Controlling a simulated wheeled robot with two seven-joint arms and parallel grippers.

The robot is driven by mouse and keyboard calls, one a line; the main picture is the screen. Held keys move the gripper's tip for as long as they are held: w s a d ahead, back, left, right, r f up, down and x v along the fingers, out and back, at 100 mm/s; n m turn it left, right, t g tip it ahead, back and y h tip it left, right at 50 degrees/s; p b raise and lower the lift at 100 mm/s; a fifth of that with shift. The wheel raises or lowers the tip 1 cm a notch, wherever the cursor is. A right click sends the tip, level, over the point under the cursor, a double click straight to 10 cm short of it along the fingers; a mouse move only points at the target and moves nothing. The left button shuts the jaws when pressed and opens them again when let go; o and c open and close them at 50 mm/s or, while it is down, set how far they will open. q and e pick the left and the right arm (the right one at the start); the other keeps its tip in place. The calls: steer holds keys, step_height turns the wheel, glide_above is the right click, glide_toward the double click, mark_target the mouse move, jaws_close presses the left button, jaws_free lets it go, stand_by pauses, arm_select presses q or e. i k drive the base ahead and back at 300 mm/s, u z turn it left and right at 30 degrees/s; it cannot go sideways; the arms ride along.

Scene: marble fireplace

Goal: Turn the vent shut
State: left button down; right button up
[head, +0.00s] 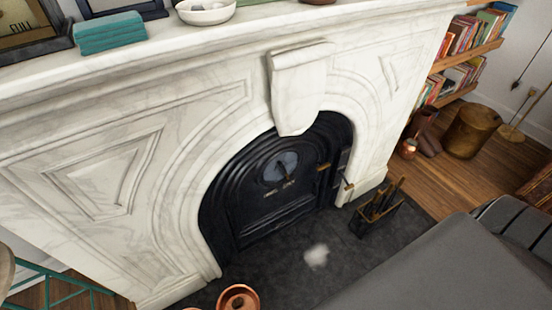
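The vent (280,166) is a round grey dial with a dark handle or pointer across its middle. It sits in the upper part of the black arched fireplace door (262,208), with small pale lettering below it. The lettering and the exact setting of the vent are too small to read. A brass-coloured latch (323,166) shows at the right side of the door. Neither my left nor my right gripper is in the head view, and nothing is seen touching the vent.
A white marble surround (180,110) frames the door. A dark hearth slab (290,262) lies in front, with a pale patch (317,256), a black tool holder (377,214) at right and a copper pot (238,297) at front. A large grey surface (430,275) fills the lower right.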

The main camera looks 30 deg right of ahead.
mark_target(279, 168)
steer(key=k, duration=0.5)
steer(key=z, duration=2.7)
steer(key=i, duration=2.2)
steer(key=u, duration=2.15)
